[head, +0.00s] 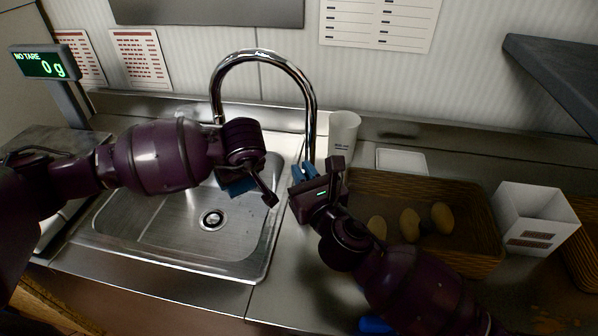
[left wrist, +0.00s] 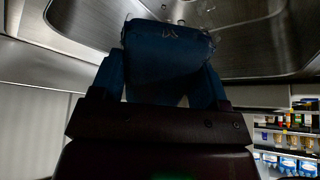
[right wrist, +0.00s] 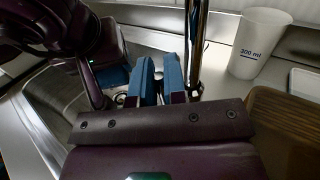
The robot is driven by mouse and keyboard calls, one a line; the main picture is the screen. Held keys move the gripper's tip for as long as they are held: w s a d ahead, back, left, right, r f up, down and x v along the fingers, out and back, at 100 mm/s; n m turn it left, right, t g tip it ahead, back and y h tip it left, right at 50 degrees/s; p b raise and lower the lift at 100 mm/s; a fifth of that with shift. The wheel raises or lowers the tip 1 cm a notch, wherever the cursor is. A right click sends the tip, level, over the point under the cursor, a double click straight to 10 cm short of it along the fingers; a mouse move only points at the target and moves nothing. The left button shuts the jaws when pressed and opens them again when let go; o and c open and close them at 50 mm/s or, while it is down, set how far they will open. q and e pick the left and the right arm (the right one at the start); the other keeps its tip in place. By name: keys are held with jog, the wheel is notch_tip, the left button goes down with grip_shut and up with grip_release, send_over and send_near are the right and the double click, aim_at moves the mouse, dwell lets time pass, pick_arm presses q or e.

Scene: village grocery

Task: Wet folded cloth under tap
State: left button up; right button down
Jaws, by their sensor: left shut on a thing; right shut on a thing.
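The folded cloth (left wrist: 168,52) is dark blue and shows between the blue fingers of my left gripper (left wrist: 165,75) in the left wrist view. My left gripper is shut on it over the sink (head: 165,222), close to the tap's spout end. The chrome tap (head: 312,105) arches over the sink's back edge; I see no water stream, but my left arm partly covers the spout. My right gripper (head: 303,174) is at the foot of the tap, shut, with blue fingers (right wrist: 158,75) close together beside the tap's post. The tap handle it holds is mostly hidden by the fingers.
A wicker basket (head: 470,195) with several brown eggs or potatoes and a white box (head: 535,218) are at the right. A scale display (head: 45,65) stands at the left. A dark shelf (head: 560,70) overhangs the upper right.

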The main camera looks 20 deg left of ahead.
jog(key=shift+d, duration=0.15)
jog(key=c, duration=1.2)
grip_release()
jog(key=shift+d, duration=0.1)
jog(key=shift+r, duration=0.1)
notch_tip(320, 180, up, 10)
jog(key=shift+f, duration=0.1)
pick_arm(q)
jog(key=shift+s+d+r+p, duration=0.1)
jog(key=shift+s+d+p, duration=0.2)
jog(key=shift+s+d, duration=0.45)
pick_arm(e)
jog(key=shift+s+r, duration=0.1)
jog(key=shift+r, duration=0.45)
pick_arm(q)
jog(key=shift+s+d+p, duration=0.65)
jog(key=shift+s+d, duration=1.3)
jog(key=shift+d, duration=0.3)
pick_arm(e)
jog(key=shift+s+r+t, duration=0.1)
jog(key=shift+r+t, duration=0.2)
jog(key=shift+r, duration=0.8)
